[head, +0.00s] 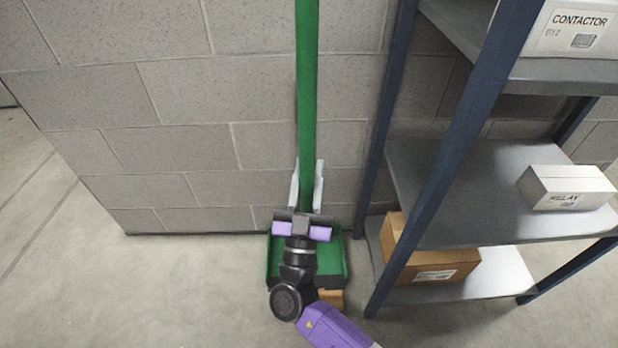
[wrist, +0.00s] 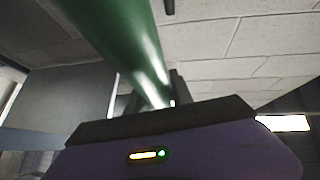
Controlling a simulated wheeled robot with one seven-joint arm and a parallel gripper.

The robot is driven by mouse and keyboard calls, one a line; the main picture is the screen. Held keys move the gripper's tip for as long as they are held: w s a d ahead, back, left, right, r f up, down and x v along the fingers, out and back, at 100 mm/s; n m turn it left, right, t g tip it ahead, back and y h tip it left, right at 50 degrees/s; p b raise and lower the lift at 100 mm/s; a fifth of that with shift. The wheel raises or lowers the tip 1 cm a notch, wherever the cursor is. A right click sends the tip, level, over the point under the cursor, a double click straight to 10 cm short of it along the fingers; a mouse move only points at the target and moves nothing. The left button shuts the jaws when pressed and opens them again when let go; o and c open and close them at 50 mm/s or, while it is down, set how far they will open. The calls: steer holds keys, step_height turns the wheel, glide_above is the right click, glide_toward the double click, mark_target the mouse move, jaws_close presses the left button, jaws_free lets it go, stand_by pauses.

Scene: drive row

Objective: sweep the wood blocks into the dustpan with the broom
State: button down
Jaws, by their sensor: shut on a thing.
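The broom's long green handle (head: 306,90) stands about upright in front of the block wall. My gripper (head: 306,185) is shut on the handle near its lower visible part. The wrist view shows the green handle (wrist: 125,45) running down between the fingers. The green dustpan (head: 334,262) is on the floor against the wall, below and behind my gripper. A wood block (head: 331,298) shows at the dustpan's near edge, partly hidden by my arm; I cannot tell if it is on the lip or the floor. The broom head is hidden behind my gripper and arm.
A metal shelf (head: 460,190) with dark blue posts stands close on the right. It holds a cardboard box (head: 430,262), a white relay box (head: 567,188) and a contactor box (head: 572,30). The floor (head: 150,290) to the left is clear.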

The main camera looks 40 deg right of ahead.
steer(key=w+d+r+b, duration=0.1)
steer(key=w+d+b, duration=0.7)
steer(key=w+b, duration=0.3)
stand_by(1.3)
stand_by(0.4)
